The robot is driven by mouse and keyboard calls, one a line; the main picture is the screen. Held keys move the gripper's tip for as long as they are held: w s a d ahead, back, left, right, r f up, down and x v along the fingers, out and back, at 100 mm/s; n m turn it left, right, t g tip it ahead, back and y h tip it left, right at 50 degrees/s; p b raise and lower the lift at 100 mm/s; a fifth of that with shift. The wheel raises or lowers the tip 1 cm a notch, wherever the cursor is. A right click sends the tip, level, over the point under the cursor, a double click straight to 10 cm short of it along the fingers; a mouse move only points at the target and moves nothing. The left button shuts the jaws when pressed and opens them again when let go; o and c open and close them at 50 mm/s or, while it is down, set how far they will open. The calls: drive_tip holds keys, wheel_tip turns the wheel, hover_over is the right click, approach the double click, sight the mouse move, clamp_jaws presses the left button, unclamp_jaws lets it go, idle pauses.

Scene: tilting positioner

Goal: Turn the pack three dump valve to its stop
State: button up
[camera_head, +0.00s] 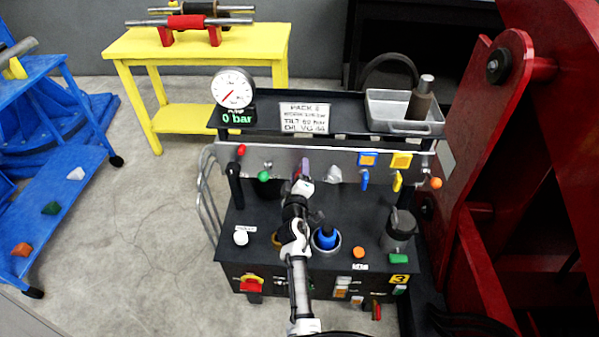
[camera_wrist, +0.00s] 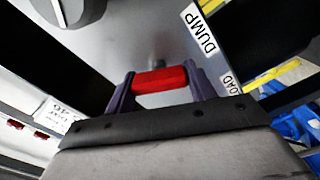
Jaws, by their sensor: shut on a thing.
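The dump valve's red handle (camera_wrist: 160,79) lies between the two dark purple fingers of my gripper (camera_wrist: 160,84) in the wrist view. My gripper is shut on it. A white DUMP label (camera_wrist: 199,28) is on the grey panel beside the handle, with a LOAD label partly showing (camera_wrist: 231,82). In the head view my gripper (camera_head: 302,172) is at the middle of pack three's grey panel (camera_head: 310,157), and I cannot make out the handle there.
A blue-capped cylinder (camera_head: 326,238) stands on the deck close to my arm. A large red frame (camera_head: 490,150) closes the right side.

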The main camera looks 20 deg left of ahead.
drive_tip(key=n+p, duration=0.1)
drive_tip(key=n, duration=0.4)
drive_tip(key=shift+n, duration=0.3)
idle(0.4)
drive_tip(key=o, duration=1)
drive_tip(key=shift+s+f, duration=0.1)
drive_tip(key=shift+f, duration=0.05)
